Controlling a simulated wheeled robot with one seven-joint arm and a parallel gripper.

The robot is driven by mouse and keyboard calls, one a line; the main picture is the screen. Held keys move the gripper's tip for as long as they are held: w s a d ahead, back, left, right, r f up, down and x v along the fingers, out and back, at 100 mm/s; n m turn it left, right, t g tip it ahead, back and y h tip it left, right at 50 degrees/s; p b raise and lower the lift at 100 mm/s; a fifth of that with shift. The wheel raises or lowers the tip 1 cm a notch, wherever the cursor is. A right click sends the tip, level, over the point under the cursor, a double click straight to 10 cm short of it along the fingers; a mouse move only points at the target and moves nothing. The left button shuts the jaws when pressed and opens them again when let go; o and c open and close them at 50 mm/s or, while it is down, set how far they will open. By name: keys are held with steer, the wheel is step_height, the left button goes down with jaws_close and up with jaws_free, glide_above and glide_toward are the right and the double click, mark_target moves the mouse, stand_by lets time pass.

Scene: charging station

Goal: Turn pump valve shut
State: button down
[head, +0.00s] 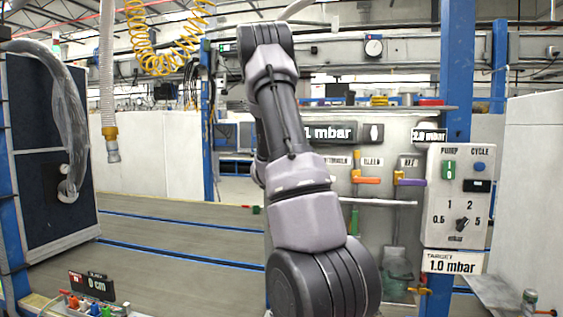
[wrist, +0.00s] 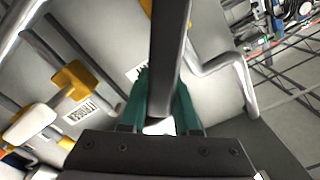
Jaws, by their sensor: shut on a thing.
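My gripper (wrist: 165,82) shows in the wrist view, with its green fingers closed around a long dark lever (wrist: 171,38). The lever runs from between the fingers up to the top edge; a label beside it (wrist: 137,72) is mostly cut off. I cannot read from it whether this is the pump valve. In the head view my arm covers the gripper and that part of the panel. An orange-handled valve (head: 366,180) under a "BLEED" label and a purple-handled valve (head: 408,182) show right of my arm.
A control box (head: 458,195) with a pump switch and dial stands at the right, above a "TARGET 1.0 mbar" sign (head: 453,262). A display (head: 331,133) partly behind my arm ends in "1 mbar". A grey pipe (wrist: 222,62) runs close right of the gripper. The floor at left is open.

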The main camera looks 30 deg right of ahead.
steer(key=shift+s+d+f+m, duration=0.2)
steer(key=shift+f+m, duration=0.05)
steer(key=shift+m, duration=0.35)
steer(key=c, duration=0.6)
jaws_free()
steer(key=shift+c, duration=0.2)
steer(key=shift+s+f, duration=0.1)
